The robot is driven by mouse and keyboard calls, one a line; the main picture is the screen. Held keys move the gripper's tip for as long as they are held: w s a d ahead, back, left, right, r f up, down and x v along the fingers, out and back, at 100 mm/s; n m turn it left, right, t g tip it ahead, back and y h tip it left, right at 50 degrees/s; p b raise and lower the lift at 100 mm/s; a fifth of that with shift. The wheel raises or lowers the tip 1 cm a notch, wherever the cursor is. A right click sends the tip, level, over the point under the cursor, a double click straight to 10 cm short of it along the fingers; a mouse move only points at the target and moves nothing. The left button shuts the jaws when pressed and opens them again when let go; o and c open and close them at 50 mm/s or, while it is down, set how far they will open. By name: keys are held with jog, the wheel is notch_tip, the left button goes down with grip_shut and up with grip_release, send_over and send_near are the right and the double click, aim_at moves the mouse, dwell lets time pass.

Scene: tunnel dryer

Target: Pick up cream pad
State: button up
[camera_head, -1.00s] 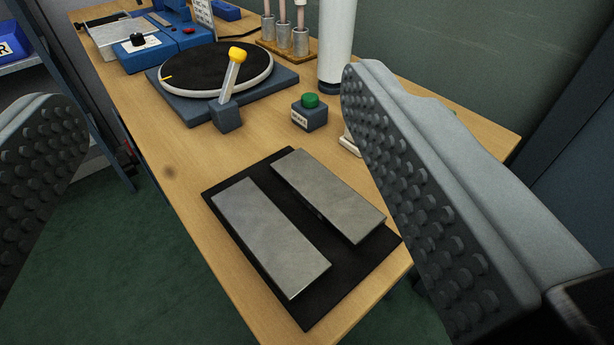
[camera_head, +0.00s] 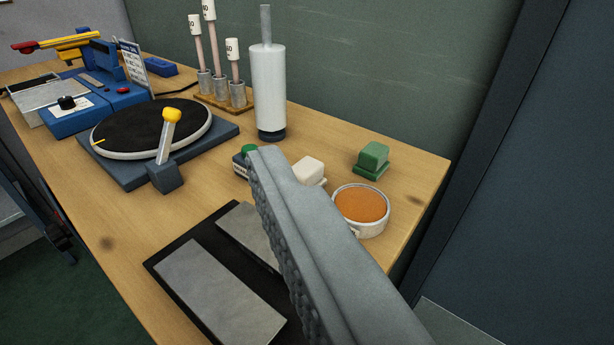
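The cream pad (camera_head: 309,170) is a small pale block on the wooden bench, between a green-topped block and a green pad. Its lower left side is partly hidden by my gripper (camera_head: 310,240). Only one finger shows, with its studded inner face turned left and its tip in front of the cream pad, overlapping it in the picture. The other finger is outside the frame. I cannot tell the depth between finger and pad.
A green pad (camera_head: 372,158) and a round tin with an orange top (camera_head: 361,206) stand right of the cream pad. A white cylinder (camera_head: 269,90) stands behind. A black turntable (camera_head: 150,128) and a black mat (camera_head: 168,262) with grey plates lie left.

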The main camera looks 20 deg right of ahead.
jog(key=w+d+f+n+g+h, duration=0.1)
jog(key=w+d+g, duration=0.25)
jog(key=w, duration=0.25)
jog(key=w+d+n+g, duration=0.1)
jog(key=w+d+g, duration=0.25)
jog(key=w, duration=0.35)
jog(key=n+g+y, duration=0.3)
jog(key=n+g, duration=0.1)
jog(key=g, duration=0.3)
send_near(306, 166)
jog(key=x, duration=0.5)
jog(key=shift+a, duration=0.15)
jog(key=shift+x, duration=2.6)
jog(key=c, duration=1.1)
